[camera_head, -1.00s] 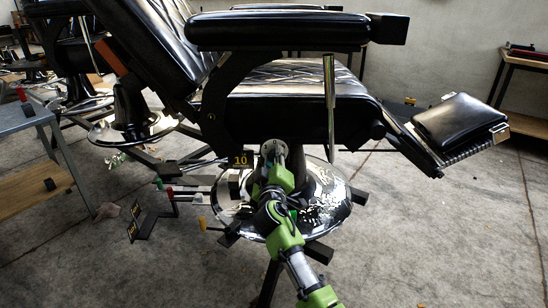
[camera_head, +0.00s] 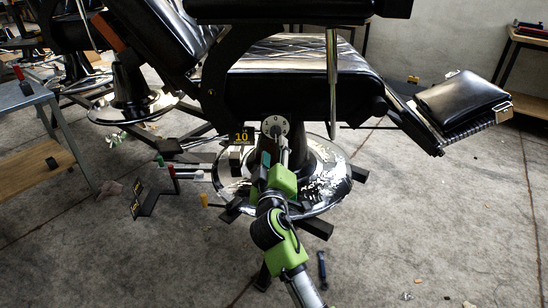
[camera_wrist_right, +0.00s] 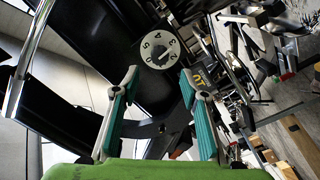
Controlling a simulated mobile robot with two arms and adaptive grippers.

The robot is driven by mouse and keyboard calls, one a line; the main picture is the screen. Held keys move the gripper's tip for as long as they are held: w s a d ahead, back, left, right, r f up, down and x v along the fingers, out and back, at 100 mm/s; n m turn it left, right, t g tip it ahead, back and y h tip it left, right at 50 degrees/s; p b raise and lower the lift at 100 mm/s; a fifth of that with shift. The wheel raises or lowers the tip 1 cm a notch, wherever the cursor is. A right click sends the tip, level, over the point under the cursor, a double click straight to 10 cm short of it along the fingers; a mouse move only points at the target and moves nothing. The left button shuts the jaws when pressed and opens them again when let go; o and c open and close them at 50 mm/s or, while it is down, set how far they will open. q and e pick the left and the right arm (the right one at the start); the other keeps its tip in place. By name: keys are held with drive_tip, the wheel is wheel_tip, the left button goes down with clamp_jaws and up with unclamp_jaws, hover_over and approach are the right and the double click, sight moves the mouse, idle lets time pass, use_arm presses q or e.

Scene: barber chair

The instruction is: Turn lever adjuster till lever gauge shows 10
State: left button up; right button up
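A round pale dial (camera_head: 275,126) with dark characters sits on the chair's side below the seat. It also shows in the right wrist view (camera_wrist_right: 160,49) with a black pointer at its middle; its exact reading is unclear. A black sign (camera_head: 241,138) with a yellow "10" stands left of the dial. My right gripper (camera_wrist_right: 160,78) is open, with empty space between its teal fingers and the dial ahead of them. In the head view its arm reaches up to just below the dial. I cannot tell which part is the lever adjuster. My left gripper is not in view.
The black barber chair (camera_head: 300,95) stands on a shiny round base (camera_head: 325,180). Rods with green, red (camera_head: 172,172) and yellow (camera_head: 203,200) ends lie left of it. A table (camera_head: 20,97) stands at left. The right floor is mostly clear.

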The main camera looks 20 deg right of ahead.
drive_tip(key=v, duration=0.2)
drive_tip(key=shift+s+a, duration=0.1)
drive_tip(key=shift+s, duration=0.15)
drive_tip(key=shift+f, duration=0.1)
